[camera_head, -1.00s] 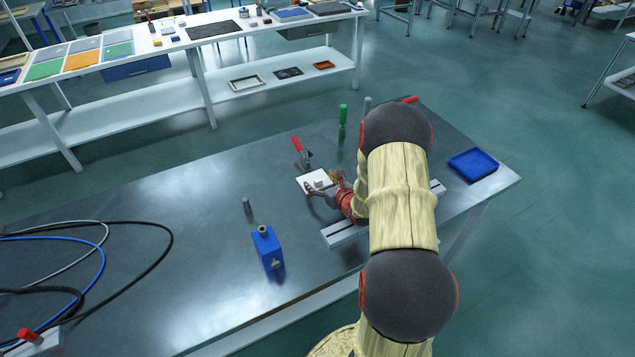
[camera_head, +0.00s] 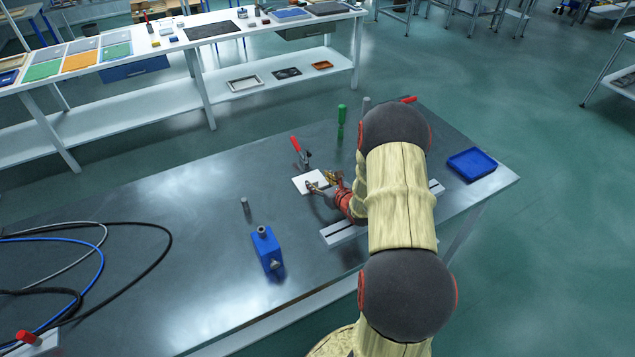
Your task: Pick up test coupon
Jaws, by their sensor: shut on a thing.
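A small pale block, seemingly the test coupon (camera_head: 320,184), sits at a flat white plate on the grey workbench. My gripper (camera_head: 321,183) reaches in from the right, with its fingers closed on the sides of this block. The fingers hide most of it, and I cannot tell whether it still touches the plate. The white plate (camera_head: 302,182) lies flat, its right part covered by the gripper.
A red-handled clamp (camera_head: 300,152) stands just behind the plate, a green-handled tool (camera_head: 341,120) farther back. A blue block (camera_head: 267,249) and grey pin (camera_head: 245,206) stand front left. A metal rail (camera_head: 345,233) lies beside my arm; a blue tray (camera_head: 471,163) is right. Cables lie left.

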